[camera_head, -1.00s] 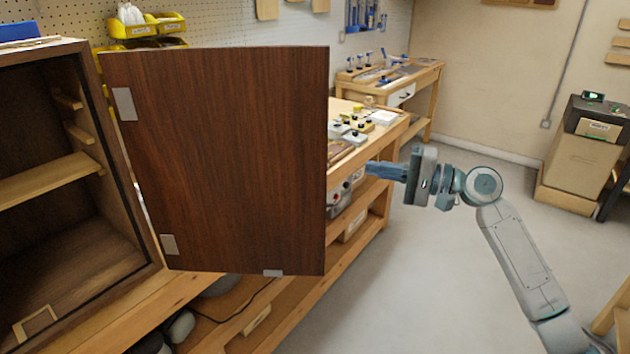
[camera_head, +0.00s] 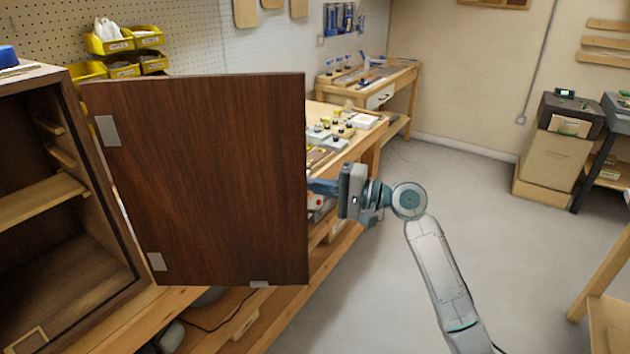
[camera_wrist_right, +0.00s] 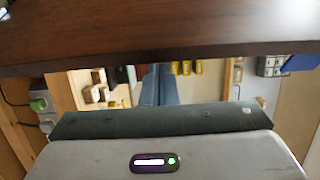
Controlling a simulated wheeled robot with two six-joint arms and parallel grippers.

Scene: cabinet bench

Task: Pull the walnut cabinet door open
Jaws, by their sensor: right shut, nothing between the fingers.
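The walnut cabinet door (camera_head: 200,180) stands swung out wide from the cabinet (camera_head: 75,140), with its inner face toward me. The cabinet's inside shows at the left, with a light shelf (camera_head: 35,200). My right gripper (camera_head: 318,187) comes from the right to the door's free edge. Its fingertips are partly hidden behind the door. In the right wrist view the door (camera_wrist_right: 150,35) crosses the top, and the shut, empty fingers (camera_wrist_right: 158,85) reach toward it and pass out of sight beyond its edge. Contact cannot be told. My left gripper is not in view.
A wooden workbench (camera_head: 365,160) with small parts lies behind the door. Another bench (camera_head: 385,85) stands farther back. Yellow bins (camera_head: 120,45) hang on the pegboard. The floor (camera_head: 420,180) to the right is open, with a beige cabinet (camera_head: 550,160) beyond.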

